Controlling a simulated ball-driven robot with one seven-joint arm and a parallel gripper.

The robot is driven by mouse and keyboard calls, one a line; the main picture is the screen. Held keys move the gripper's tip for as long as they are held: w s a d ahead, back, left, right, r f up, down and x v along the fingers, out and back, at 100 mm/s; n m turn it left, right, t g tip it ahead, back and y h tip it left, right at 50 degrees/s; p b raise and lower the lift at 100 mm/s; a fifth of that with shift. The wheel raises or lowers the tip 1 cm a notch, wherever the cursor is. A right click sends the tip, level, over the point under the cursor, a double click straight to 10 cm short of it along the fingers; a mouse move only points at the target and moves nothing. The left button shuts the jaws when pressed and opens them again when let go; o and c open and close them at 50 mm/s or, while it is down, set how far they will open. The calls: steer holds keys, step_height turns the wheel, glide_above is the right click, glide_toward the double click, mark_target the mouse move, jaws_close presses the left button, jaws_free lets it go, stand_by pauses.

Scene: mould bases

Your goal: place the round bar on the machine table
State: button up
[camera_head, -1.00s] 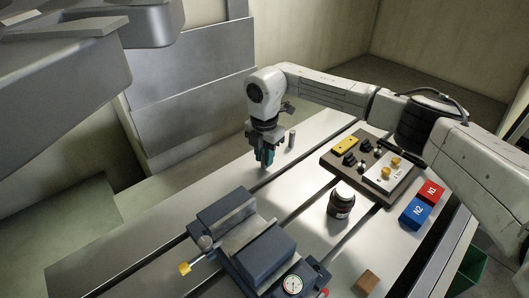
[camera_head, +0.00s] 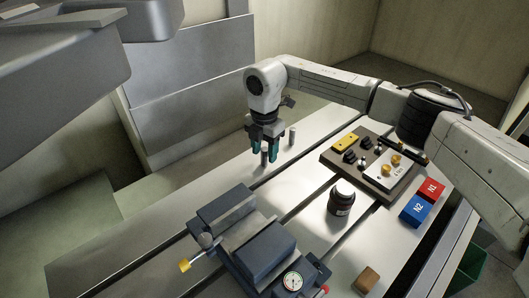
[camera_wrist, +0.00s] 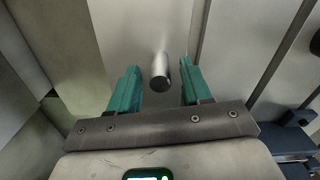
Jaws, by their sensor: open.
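A small grey metal round bar (camera_head: 264,159) stands upright on the machine table (camera_head: 195,200), near its far left edge. My gripper (camera_head: 264,150) is above it with its two teal fingers spread to either side. In the wrist view, the round bar (camera_wrist: 160,72) shows between the open fingers (camera_wrist: 161,80), with a visible gap on both sides. A second similar bar (camera_head: 292,136) stands upright on the table a little to the right of my gripper.
A blue-grey vise (camera_head: 262,248) with a dial gauge (camera_head: 292,281) is in front. A dark bottle (camera_head: 341,198), a brown tool board (camera_head: 337,163), red and blue blocks (camera_head: 415,211) and a wooden block (camera_head: 367,280) are to the right. Slots cross the table.

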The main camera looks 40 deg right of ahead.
mark_target(265, 149)
step_height(265, 149, up, 11)
steer(key=b, duration=0.1)
steer(key=shift+b, duration=0.35)
